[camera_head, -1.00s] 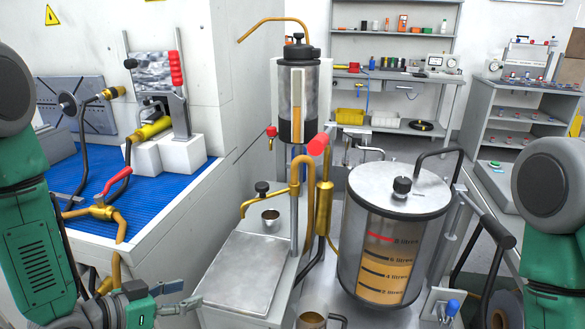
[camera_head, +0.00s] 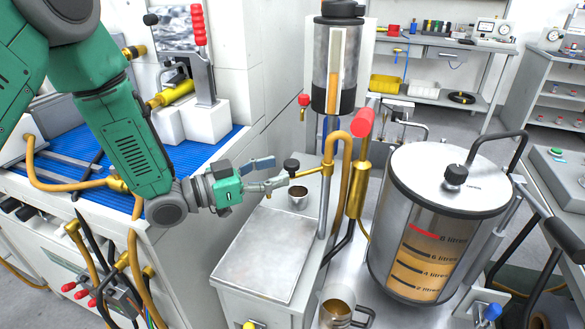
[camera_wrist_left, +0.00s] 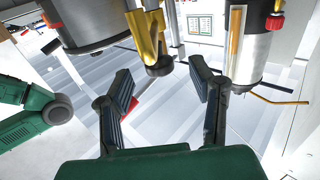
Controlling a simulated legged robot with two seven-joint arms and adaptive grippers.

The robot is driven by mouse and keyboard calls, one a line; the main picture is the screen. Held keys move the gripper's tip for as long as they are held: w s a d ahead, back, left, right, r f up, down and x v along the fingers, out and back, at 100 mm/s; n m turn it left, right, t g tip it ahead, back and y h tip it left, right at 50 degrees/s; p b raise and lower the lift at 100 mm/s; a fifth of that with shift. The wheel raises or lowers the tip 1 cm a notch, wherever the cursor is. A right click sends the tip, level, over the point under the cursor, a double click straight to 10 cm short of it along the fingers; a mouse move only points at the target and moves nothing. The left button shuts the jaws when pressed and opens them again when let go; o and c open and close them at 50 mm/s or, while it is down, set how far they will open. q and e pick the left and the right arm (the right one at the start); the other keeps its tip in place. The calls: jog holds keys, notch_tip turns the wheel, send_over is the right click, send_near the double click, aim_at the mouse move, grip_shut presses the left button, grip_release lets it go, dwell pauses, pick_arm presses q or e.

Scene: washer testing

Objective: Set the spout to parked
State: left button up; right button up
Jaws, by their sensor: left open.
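The spout (camera_head: 309,173) is a thin brass arm reaching left from the upright post beside the metal drain plate (camera_head: 262,258). A black knob (camera_head: 291,165) stands on its outer part, above a small metal cup (camera_head: 298,198). My left gripper (camera_head: 279,173) is at the knob, with its fingers spread. In the left wrist view the knob (camera_wrist_left: 160,66) shows between the tips of the open left gripper (camera_wrist_left: 160,76), with gaps on both sides. I cannot tell any parked mark. My right gripper is not in view.
A large steel tank (camera_head: 425,220) with an amber level window stands to the right. A tall cylinder (camera_head: 334,75) is behind the spout post. A metal mug (camera_head: 338,307) stands in front. The blue-matted bench (camera_head: 215,152) lies behind my left arm.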

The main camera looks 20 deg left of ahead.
aim_at(293, 167)
pick_arm(q)
jog(key=x, duration=0.3)
jog(key=shift+w+d, duration=0.15)
jog(key=shift+w, duration=0.05)
jog(key=shift+w+d, duration=0.2)
jog(key=shift+d, duration=0.25)
